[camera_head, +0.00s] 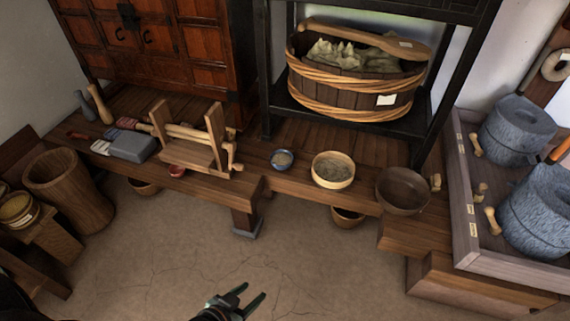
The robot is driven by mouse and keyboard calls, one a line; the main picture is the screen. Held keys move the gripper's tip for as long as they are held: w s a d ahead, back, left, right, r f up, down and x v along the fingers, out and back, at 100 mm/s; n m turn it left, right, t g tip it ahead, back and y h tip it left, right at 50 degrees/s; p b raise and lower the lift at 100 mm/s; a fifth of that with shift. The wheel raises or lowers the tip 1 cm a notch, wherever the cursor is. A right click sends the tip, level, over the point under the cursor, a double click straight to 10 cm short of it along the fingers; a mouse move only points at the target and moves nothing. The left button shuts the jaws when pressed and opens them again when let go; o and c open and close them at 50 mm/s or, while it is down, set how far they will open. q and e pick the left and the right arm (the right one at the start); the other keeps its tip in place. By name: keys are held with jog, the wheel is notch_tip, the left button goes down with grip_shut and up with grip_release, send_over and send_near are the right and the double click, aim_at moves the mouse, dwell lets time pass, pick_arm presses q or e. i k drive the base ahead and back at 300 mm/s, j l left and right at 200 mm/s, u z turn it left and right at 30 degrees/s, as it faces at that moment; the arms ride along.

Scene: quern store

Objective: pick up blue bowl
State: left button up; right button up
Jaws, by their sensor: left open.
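A small blue bowl (283,160) stands upright on the low wooden bench (262,170), near the middle of the view. It seems to hold something pale, too small to make out. My left gripper (250,299) is at the bottom of the view, open and empty, above the floor in front of the bench. It is well apart from the bowl, which lies farther back and slightly to the right. My right gripper does not show.
A light round container (333,170) and a brown bowl (402,191) stand right of the blue bowl. A wooden frame device (197,145) stands to its left. A banded tub (350,86) sits on a shelf behind. Grey stone querns (516,131) are at right. The floor (170,240) in front is clear.

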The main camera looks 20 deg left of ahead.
aim_at(281, 159)
jog(key=i+j, duration=0.1)
jog(key=i, duration=0.5)
jog(key=i+j+u, duration=0.1)
jog(key=i, duration=0.45)
